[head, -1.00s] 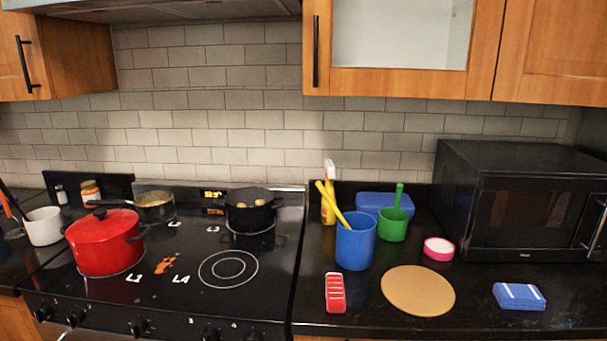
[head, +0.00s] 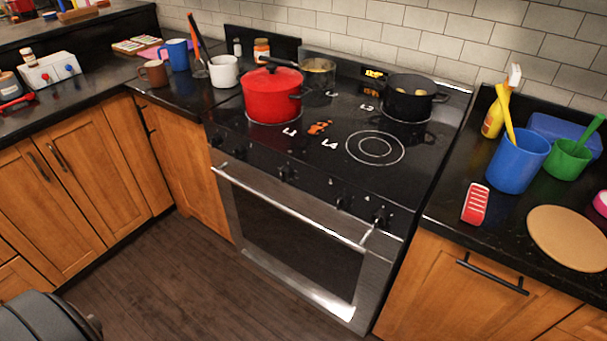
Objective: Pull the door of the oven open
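The oven door (head: 292,242) is in the middle of the head view, below the black stove top. It has a dark window in a silver frame and looks shut. A long silver handle bar (head: 287,207) runs across its top edge. Neither of my grippers is in view. A dark rounded part of my own body shows at the bottom left corner, well away from the oven door.
A red pot (head: 272,95) and a black pot (head: 408,99) stand on the stove top. Wooden cabinets (head: 73,190) flank the oven on both sides. The dark wooden floor (head: 180,270) in front is clear.

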